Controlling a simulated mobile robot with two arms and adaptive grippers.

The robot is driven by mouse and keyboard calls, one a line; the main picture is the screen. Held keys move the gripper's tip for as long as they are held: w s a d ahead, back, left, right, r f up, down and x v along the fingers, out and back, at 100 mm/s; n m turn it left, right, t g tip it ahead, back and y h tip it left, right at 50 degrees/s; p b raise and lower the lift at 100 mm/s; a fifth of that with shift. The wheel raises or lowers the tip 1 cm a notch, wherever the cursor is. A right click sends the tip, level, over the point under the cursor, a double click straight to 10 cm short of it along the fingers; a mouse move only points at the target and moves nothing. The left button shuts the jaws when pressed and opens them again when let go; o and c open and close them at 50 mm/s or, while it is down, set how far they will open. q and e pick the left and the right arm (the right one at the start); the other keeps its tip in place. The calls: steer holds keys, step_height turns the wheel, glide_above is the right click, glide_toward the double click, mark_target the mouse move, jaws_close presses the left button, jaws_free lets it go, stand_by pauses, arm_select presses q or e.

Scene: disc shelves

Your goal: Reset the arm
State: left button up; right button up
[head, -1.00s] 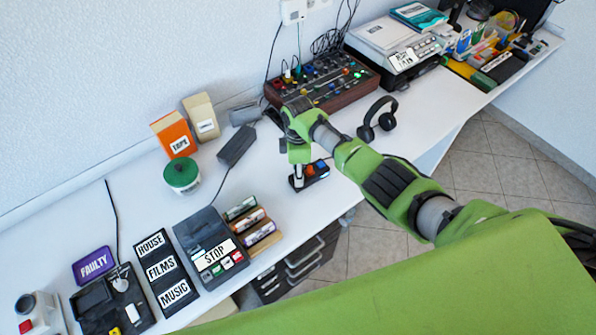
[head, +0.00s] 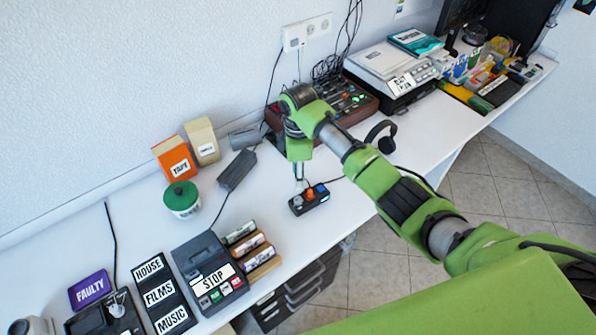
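One green arm of mine comes in from the right, so I take it as my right arm. Its gripper (head: 300,184) points down over the table, just above and behind a small black control box (head: 309,199) with an orange knob and a blue part. The fingers are small and partly hidden by the wrist, so I cannot tell whether they are open or shut. I see nothing clearly held. My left gripper is not in view.
The white table (head: 345,215) carries a black STOP device (head: 207,272), a label board (head: 160,295), an orange TAPE box (head: 174,158), a green-lidded jar (head: 182,198), a mixer (head: 350,104), headphones (head: 380,136) and a printer (head: 395,72). The wall stands behind the table.

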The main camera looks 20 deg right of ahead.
steer(key=shift+r, duration=0.55)
